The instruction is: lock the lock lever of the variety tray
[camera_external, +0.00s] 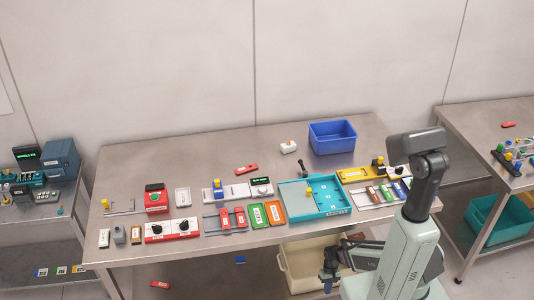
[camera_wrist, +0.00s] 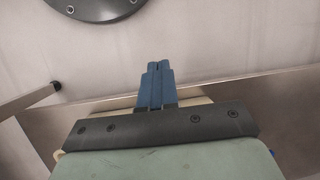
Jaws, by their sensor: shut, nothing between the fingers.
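My gripper (camera_external: 327,282) hangs low in front of the table's front edge, well away from the trays. In the wrist view its blue fingers (camera_wrist: 158,70) are together, with nothing between them. A teal tray (camera_external: 328,212) with a yellow knob (camera_external: 309,191) and a dark upright lever (camera_external: 301,167) at its back edge sits right of the table's middle. A tray holding several coloured packs (camera_external: 382,193) lies to its right, partly near my arm. Labels are too small to read, so I cannot tell which is the variety tray or how its lock lever stands.
A blue bin (camera_external: 333,137) stands at the back of the steel table (camera_external: 190,150). Red, white and yellow devices and packs line the front. A cream bin (camera_external: 300,268) is under the table near my gripper. The table's back left is clear.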

